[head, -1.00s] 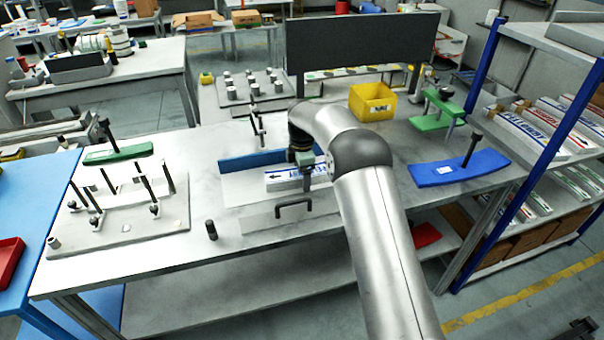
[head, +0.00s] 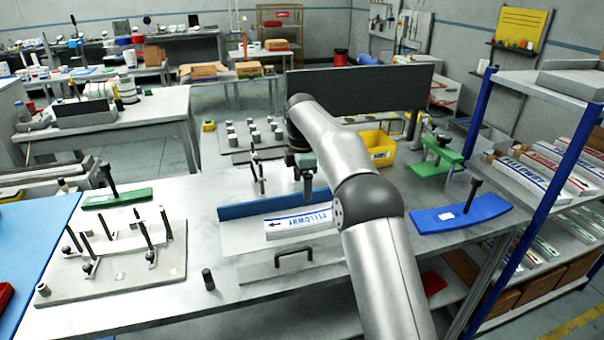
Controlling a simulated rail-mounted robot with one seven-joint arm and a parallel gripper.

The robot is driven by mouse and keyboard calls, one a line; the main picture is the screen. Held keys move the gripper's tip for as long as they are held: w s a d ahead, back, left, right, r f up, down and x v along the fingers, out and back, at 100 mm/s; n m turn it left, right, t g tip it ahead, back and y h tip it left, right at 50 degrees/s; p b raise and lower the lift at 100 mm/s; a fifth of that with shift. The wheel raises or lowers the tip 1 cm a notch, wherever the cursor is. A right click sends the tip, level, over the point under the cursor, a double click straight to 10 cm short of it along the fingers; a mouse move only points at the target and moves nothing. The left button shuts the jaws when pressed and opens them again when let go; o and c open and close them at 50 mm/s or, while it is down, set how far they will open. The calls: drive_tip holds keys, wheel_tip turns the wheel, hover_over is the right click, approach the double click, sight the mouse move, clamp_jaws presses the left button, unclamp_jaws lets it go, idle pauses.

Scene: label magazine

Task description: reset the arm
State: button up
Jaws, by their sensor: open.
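My gripper (head: 306,190) hangs from the end of my arm above the middle of the workbench (head: 190,255), pointing down. It is open with nothing visible between its fingers. Below and around it, a white label stack (head: 297,222) with blue lettering and a black arrow lies in the label magazine (head: 235,240), along its blue back wall (head: 248,208). The gripper appears raised clear of the stack. My forearm hides the right end of the magazine.
A plate with upright pins and clamps (head: 120,275) stands at left, a black peg (head: 208,279) in front. A yellow bin (head: 377,146), a green clamp fixture (head: 441,150) and a blue curved plate (head: 460,213) are at right. A dark panel (head: 362,92) stands behind; a shelf rack (head: 545,180) bounds the right.

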drive_tip(key=s+d+r+m, duration=0.4)
drive_tip(key=s+d+r, duration=0.1)
drive_tip(key=s+r, duration=0.15)
drive_tip(key=s+d+m, duration=0.6)
drive_tip(key=s+m, duration=0.1)
drive_tip(key=s, duration=0.5)
drive_tip(key=s+d+f+m, duration=0.2)
drive_tip(key=s+f+m, duration=0.1)
drive_tip(key=s, duration=0.5)
drive_tip(key=s+d+f+m, duration=0.2)
drive_tip(key=s+f+m, duration=0.1)
drive_tip(key=s, duration=0.5)
drive_tip(key=s+d+f+m, duration=0.2)
drive_tip(key=s+f+m, duration=0.1)
drive_tip(key=s, duration=0.6)
drive_tip(key=shift+d+f+m+t, duration=0.2)
drive_tip(key=shift+m+t, duration=0.1)
drive_tip(key=shift+m, duration=0.5)
